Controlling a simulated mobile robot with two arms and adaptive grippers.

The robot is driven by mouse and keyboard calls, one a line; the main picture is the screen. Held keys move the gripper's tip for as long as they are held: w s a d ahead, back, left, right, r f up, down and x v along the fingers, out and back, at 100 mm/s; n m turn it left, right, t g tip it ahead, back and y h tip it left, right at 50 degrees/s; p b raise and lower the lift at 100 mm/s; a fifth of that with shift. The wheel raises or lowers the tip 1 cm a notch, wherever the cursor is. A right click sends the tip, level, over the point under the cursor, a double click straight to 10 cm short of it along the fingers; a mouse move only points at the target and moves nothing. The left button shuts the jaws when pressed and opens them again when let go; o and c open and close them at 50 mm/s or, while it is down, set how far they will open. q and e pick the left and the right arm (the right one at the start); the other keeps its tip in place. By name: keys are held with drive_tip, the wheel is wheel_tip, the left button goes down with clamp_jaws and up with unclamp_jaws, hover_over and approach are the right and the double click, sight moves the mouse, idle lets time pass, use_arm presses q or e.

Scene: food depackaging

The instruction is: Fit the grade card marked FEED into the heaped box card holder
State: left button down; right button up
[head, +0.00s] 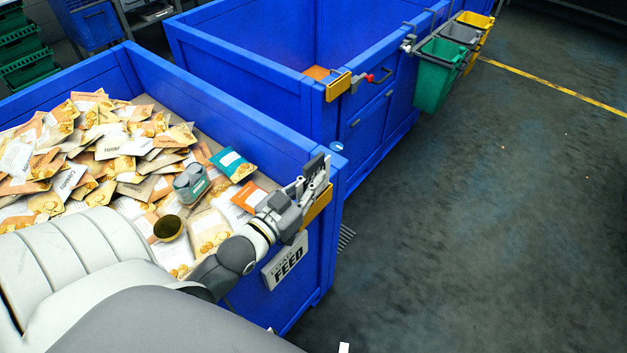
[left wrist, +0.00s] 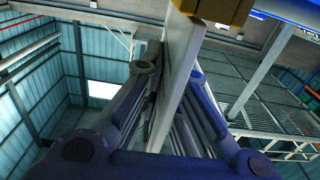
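The heaped box (head: 225,92) is blue and full of food packets. Its yellow card holder (head: 319,207) is on the right wall, partly hidden by my left gripper (head: 312,180). The gripper is shut on a pale flat card (head: 317,172) at that wall. In the left wrist view the card (left wrist: 177,75) stands edge-on between the fingers, its upper end near the yellow holder (left wrist: 218,8). I cannot tell whether it sits inside the holder. The card's face and marking are not readable. My right gripper is out of view.
A white plate reading LOAD FEED (head: 285,262) is on the box's outer wall below the gripper. A grey-teal device (head: 190,184) and a brass cup (head: 168,228) lie on the packets. A second blue box (head: 240,40) carries bins, including a green one (head: 437,80). The floor at right is clear.

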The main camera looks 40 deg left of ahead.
sight(328, 179)
use_arm(q)
drive_tip(key=shift+f+b, duration=1.05)
drive_tip(key=shift+f, duration=0.9)
drive_tip(key=c, duration=1.6)
unclamp_jaws()
drive_tip(key=shift+f, duration=0.1)
drive_tip(key=shift+o, duration=0.2)
drive_tip(key=s, duration=1.2)
drive_tip(key=shift+a, duration=0.45)
drive_tip(key=shift+d, duration=0.1)
